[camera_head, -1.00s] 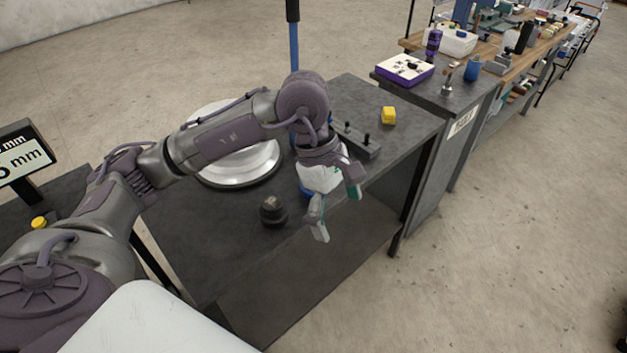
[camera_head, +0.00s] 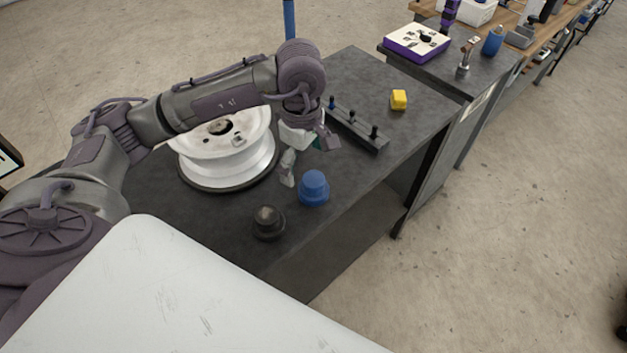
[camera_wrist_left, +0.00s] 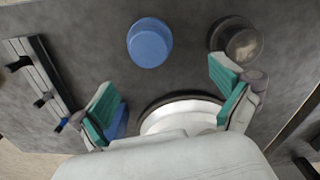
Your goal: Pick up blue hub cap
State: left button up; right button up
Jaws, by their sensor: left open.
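The blue hub cap (camera_head: 314,187) stands on the dark table near its front edge. In the left wrist view the blue hub cap (camera_wrist_left: 149,43) lies ahead of the fingers, between their lines and clear of both. My left gripper (camera_head: 308,160) is open and empty just behind the cap in the head view. In the left wrist view its two green-padded fingers (camera_wrist_left: 168,102) are spread wide. My right gripper is not in view.
A black hub cap (camera_head: 268,222) stands left of the blue one. A silver wheel rim (camera_head: 228,160) lies behind it. A white and purple box (camera_head: 417,42) sits on the neighbouring bench.

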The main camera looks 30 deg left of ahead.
aim_at(312, 177)
pick_arm(q)
notch_tip(312, 177, down, 2)
jog(key=shift+w+f, duration=0.15)
jog(key=shift+w+d+f+p, duration=0.1)
jog(key=shift+d+f+p, duration=0.2)
jog(key=shift+f, duration=0.2)
jog(key=shift+w+d+f+p, duration=0.1)
jog(key=shift+d+f+p, duration=0.1)
jog(key=shift+f+p, duration=0.25)
jog(key=f, duration=0.2)
jog(key=shift+w+d+f, duration=0.15)
jog(key=shift+d+f, duration=0.05)
jog(key=shift+f, duration=0.6)
jog(key=c, duration=1.2)
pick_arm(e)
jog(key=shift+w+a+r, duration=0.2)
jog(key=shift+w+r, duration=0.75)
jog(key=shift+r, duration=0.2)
